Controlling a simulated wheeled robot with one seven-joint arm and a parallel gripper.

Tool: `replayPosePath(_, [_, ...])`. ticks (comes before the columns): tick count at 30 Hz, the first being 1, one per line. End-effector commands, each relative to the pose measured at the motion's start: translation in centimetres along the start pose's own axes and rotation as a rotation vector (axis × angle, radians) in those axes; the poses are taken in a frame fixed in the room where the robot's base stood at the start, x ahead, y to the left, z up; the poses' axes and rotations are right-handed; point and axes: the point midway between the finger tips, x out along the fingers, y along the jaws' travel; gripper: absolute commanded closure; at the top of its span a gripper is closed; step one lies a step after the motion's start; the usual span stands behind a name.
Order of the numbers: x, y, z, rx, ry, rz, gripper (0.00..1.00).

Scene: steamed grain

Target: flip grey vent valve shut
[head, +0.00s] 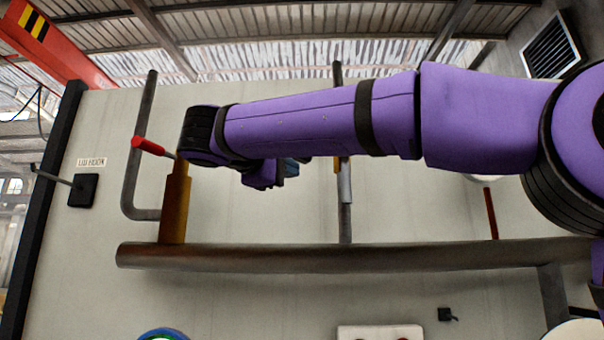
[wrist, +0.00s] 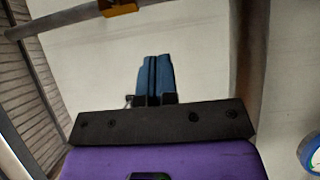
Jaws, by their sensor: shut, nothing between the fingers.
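The grey vent valve seems to be the fitting on the thin upright pipe in the middle of the head view, with a light grey lever (head: 345,183) lying along the pipe. My arm partly hides its orange body. In the wrist view the orange body (wrist: 120,11) is at the top edge, mostly cut off, and the lever is hard to make out. My gripper (head: 291,167) is just left of this pipe in the head view, partly behind my arm. Its blue fingers (wrist: 154,62) are together and empty in the wrist view, apart from the valve.
A thick horizontal pipe (head: 300,257) runs below. A dark red rod (head: 491,213) is at right. The pale panel (head: 270,215) behind has bare room.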

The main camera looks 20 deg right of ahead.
Motion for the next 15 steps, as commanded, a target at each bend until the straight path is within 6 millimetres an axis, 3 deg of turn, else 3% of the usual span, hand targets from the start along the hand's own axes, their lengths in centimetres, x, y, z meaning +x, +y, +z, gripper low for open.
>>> replayPosePath(15, [9.2,0.1,0.6,0.001,-0.004,0.0,1.0])
